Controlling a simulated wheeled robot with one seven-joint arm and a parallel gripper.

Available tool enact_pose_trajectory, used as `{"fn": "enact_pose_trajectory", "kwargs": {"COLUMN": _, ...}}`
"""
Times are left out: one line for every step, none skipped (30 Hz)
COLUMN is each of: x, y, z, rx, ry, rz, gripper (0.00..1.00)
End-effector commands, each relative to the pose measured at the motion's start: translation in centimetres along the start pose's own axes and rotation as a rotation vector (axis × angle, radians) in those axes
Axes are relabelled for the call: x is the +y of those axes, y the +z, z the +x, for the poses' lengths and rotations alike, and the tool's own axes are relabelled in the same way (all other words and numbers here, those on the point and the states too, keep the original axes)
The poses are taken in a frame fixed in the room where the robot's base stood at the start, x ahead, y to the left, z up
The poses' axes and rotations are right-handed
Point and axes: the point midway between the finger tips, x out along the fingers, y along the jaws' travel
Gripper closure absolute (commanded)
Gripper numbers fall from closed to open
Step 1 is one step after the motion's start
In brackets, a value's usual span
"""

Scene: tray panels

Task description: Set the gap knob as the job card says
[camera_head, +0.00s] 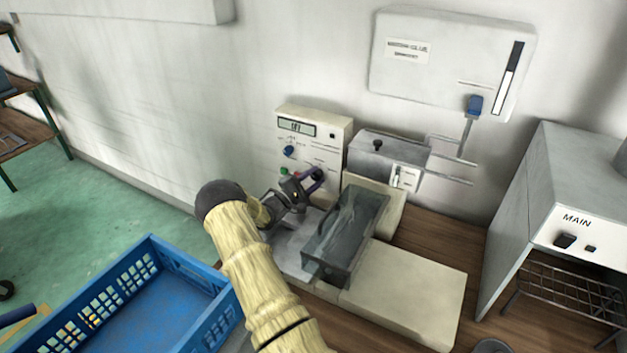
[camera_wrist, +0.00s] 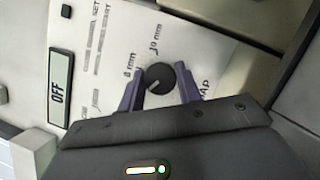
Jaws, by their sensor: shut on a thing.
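The gap knob (camera_wrist: 160,77) is a round dark knob on a cream panel, with "GAP" lettering partly covered beside it. Marks reading about "8 mm" and "10 mm" stand around its rim. A pale pointer line shows on its face, but I cannot tell surely which mark it meets. My gripper (camera_wrist: 160,92) has its two purple fingers on either side of the knob and is shut on it. In the head view my gripper (camera_head: 312,180) is at the lower right of the control panel (camera_head: 340,128) and hides the knob. I cannot make out a job card for certain.
A blue knob (camera_head: 289,151) sits on the panel's left side. A clear cover (camera_head: 347,235) stands right of my gripper. A blue crate (camera_head: 190,265) is at lower left, and a grey cabinet marked "MAIN" (camera_head: 577,220) at right.

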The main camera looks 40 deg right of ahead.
Motion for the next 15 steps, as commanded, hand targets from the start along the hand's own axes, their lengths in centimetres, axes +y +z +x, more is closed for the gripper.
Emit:
{"fn": "enact_pose_trajectory", "kwargs": {"x": 0.05, "y": -0.12, "z": -0.09, "rx": 0.004, "ry": 0.001, "rz": -0.001, "gripper": 0.89}}
{"fn": "enact_pose_trajectory", "kwargs": {"x": 0.05, "y": -0.12, "z": -0.09, "rx": 0.004, "ry": 0.001, "rz": -0.001, "gripper": 0.89}}
{"fn": "enact_pose_trajectory", "kwargs": {"x": 0.04, "y": -0.12, "z": -0.09, "rx": 0.004, "ry": 0.001, "rz": 0.000, "gripper": 0.89}}
{"fn": "enact_pose_trajectory", "kwargs": {"x": 0.04, "y": -0.12, "z": -0.09, "rx": 0.004, "ry": 0.001, "rz": 0.000, "gripper": 0.89}}
{"fn": "enact_pose_trajectory", "kwargs": {"x": 0.04, "y": -0.12, "z": -0.09, "rx": 0.004, "ry": 0.001, "rz": 0.000, "gripper": 0.89}}
{"fn": "enact_pose_trajectory", "kwargs": {"x": 0.04, "y": -0.12, "z": -0.09, "rx": 0.004, "ry": 0.000, "rz": 0.000, "gripper": 0.89}}
{"fn": "enact_pose_trajectory", "kwargs": {"x": 0.03, "y": -0.12, "z": -0.09, "rx": 0.004, "ry": 0.000, "rz": 0.000, "gripper": 0.89}}
{"fn": "enact_pose_trajectory", "kwargs": {"x": 0.03, "y": -0.12, "z": -0.10, "rx": 0.004, "ry": 0.000, "rz": 0.000, "gripper": 0.64}}
{"fn": "enact_pose_trajectory", "kwargs": {"x": 0.03, "y": -0.12, "z": -0.09, "rx": 0.004, "ry": 0.000, "rz": 0.000, "gripper": 0.56}}
{"fn": "enact_pose_trajectory", "kwargs": {"x": 0.02, "y": -0.11, "z": -0.09, "rx": 0.004, "ry": 0.000, "rz": 0.000, "gripper": 0.50}}
{"fn": "enact_pose_trajectory", "kwargs": {"x": 0.01, "y": -0.10, "z": -0.08, "rx": 0.003, "ry": 0.000, "rz": 0.001, "gripper": 0.45}}
{"fn": "enact_pose_trajectory", "kwargs": {"x": 0.01, "y": -0.09, "z": -0.07, "rx": 0.003, "ry": 0.000, "rz": 0.001, "gripper": 0.45}}
{"fn": "enact_pose_trajectory", "kwargs": {"x": 0.00, "y": -0.08, "z": -0.06, "rx": 0.003, "ry": 0.000, "rz": 0.001, "gripper": 0.45}}
{"fn": "enact_pose_trajectory", "kwargs": {"x": 0.00, "y": -0.06, "z": -0.05, "rx": 0.002, "ry": 0.000, "rz": 0.001, "gripper": 0.45}}
{"fn": "enact_pose_trajectory", "kwargs": {"x": -0.01, "y": -0.05, "z": -0.04, "rx": 0.002, "ry": -0.001, "rz": 0.001, "gripper": 0.45}}
